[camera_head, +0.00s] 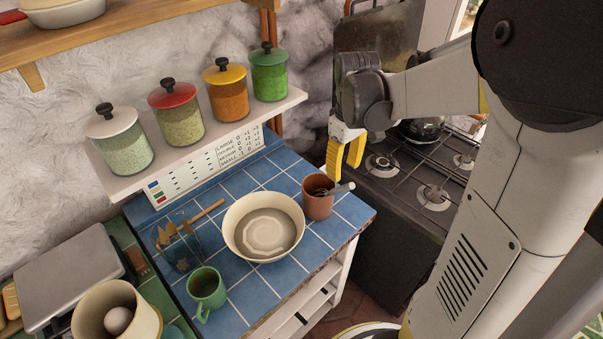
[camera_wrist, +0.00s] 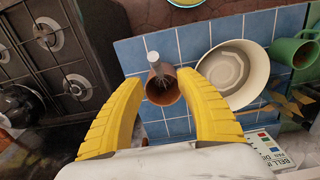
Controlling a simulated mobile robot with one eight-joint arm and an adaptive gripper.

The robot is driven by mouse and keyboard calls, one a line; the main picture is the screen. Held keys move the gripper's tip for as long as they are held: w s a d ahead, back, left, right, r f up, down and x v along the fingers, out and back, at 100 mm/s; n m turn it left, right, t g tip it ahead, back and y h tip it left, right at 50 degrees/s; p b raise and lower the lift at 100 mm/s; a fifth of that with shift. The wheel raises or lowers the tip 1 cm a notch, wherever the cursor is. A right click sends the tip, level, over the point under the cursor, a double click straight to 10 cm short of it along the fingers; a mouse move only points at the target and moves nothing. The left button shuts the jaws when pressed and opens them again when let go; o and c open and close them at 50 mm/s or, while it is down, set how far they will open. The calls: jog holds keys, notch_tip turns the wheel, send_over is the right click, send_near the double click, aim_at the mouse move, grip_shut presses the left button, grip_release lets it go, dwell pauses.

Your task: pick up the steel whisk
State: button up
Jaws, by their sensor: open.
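The steel whisk (camera_head: 337,189) stands in a brown cup (camera_head: 317,204) at the right corner of the blue tiled counter. Its handle leans out over the rim to the right; its wires are inside the cup. In the wrist view the whisk (camera_wrist: 154,64) and the brown cup (camera_wrist: 161,92) show between the two yellow fingers. My gripper (camera_head: 346,167) is open and empty, above and behind the cup near the counter's edge. It also shows in the wrist view (camera_wrist: 161,105), with its fingers spread apart on either side of the cup and not visibly touching it.
A cream bowl (camera_head: 229,232) stands left of the cup. A green mug (camera_head: 206,290) and a glass of wooden utensils (camera_head: 183,252) are farther left. A shelf (camera_head: 196,149) with several lidded jars runs behind. A stove (camera_head: 410,174) stands to the right.

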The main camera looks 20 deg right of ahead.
aim_at(340, 190)
jog(key=f, duration=0.3)
jog(key=f+b, duration=0.1)
jog(key=f, duration=0.2)
jog(key=w+f+b, duration=0.1)
jog(key=f, duration=0.2)
jog(key=shift+d+f, duration=0.2)
jog(key=shift+f, duration=0.15)
grip_shut()
